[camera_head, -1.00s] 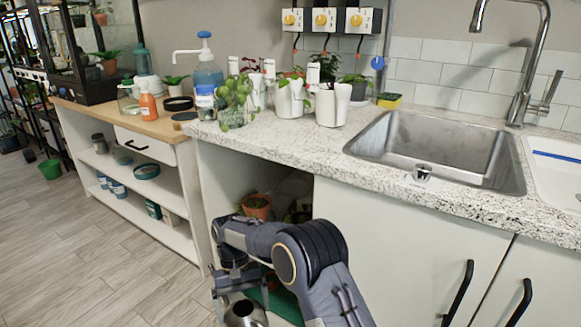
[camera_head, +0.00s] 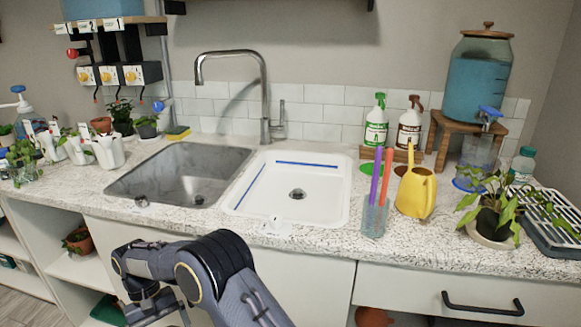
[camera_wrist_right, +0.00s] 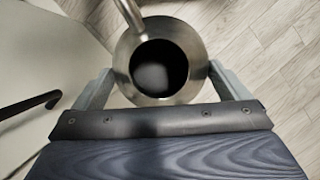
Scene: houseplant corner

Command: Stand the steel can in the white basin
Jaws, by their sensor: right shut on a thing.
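The steel can (camera_wrist_right: 193,72) shows in the right wrist view from above, with a round dark opening, a broad metal rim and a thin spout or handle running to the upper left. My right gripper (camera_wrist_right: 160,70) is shut on it, one finger on each side.
The steel sink (camera_head: 165,178) with its faucet (camera_head: 264,95) is left of the basin. A glass with purple and orange sticks (camera_head: 374,218), a yellow watering can (camera_head: 416,192) and a potted plant (camera_head: 492,215) stand to the right. The counter edge lies above my arm.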

